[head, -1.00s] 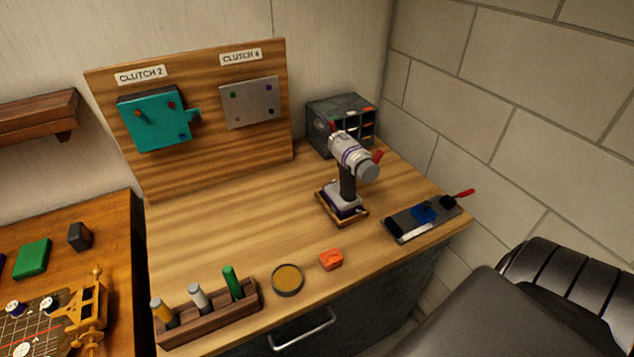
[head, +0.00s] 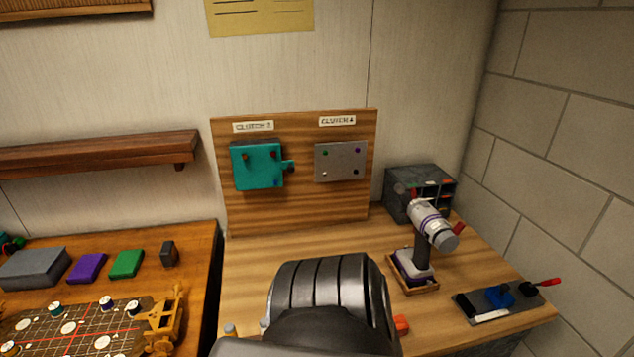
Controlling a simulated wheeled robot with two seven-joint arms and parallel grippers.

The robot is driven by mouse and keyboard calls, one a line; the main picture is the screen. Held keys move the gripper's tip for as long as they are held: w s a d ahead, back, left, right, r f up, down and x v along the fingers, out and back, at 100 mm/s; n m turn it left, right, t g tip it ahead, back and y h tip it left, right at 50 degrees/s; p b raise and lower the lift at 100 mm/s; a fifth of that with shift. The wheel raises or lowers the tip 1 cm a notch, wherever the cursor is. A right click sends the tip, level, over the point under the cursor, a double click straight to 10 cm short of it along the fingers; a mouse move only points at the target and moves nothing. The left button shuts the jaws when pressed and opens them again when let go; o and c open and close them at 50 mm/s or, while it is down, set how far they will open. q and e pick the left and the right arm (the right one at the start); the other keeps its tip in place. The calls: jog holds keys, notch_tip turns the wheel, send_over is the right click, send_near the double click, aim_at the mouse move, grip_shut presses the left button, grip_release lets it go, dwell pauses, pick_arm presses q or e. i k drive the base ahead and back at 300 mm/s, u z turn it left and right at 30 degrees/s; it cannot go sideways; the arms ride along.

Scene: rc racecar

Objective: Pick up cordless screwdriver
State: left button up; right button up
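The cordless screwdriver (head: 433,228) is grey and white with purple bands. It stands upright in a small wooden base (head: 416,286) on the right part of the wooden bench (head: 300,247). A dark ribbed link of my own arm rises at the bottom middle, left of the screwdriver and apart from it. No gripper fingers show in the head view, so I cannot see either gripper.
A board (head: 293,207) with teal (head: 256,167) and grey (head: 341,161) plates stands behind. A dark organizer (head: 418,193) is behind the screwdriver. A small fixture (head: 499,299) with a red handle lies to its right. My arm hides most of the orange block (head: 401,324) and the front bench.

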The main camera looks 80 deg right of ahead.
aim_at(413, 264)
jog(key=u, duration=0.2)
jog(key=k, duration=1.2)
jog(key=z, duration=0.3)
